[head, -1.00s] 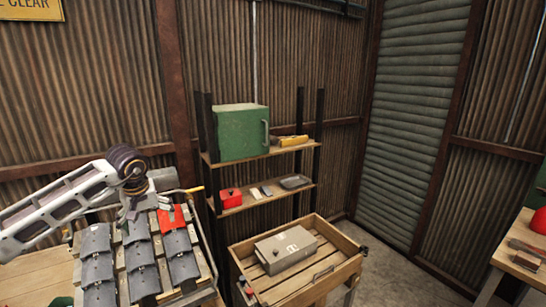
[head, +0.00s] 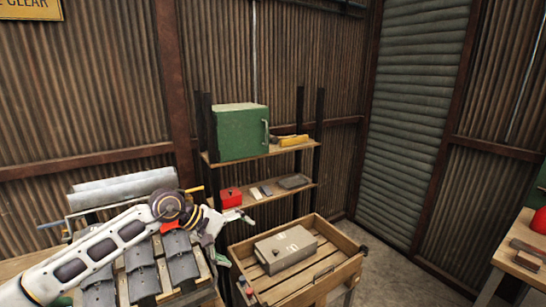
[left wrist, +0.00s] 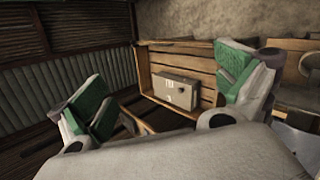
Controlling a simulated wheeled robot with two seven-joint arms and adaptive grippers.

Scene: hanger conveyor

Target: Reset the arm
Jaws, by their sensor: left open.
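My left arm comes in from the left in the head view. Its gripper (head: 232,218) is over the right edge of the rack of dark hanging pieces (head: 141,283), pointing right toward the wooden crate. In the left wrist view the two green-padded fingers (left wrist: 165,92) stand wide apart with nothing between them. Beyond them shows the wooden crate (left wrist: 152,62) with a grey box (left wrist: 176,92) in it. The crate (head: 345,279) and grey box (head: 286,251) also show in the head view, apart from the gripper. The right gripper is not in view.
A shelf (head: 262,203) behind the crate holds a green cabinet (head: 240,132), a red box (head: 231,197) and small items. A grey roller (head: 125,187) is behind my arm. A workbench (head: 515,258) stands at the right. Floor (head: 400,283) between crate and workbench is clear.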

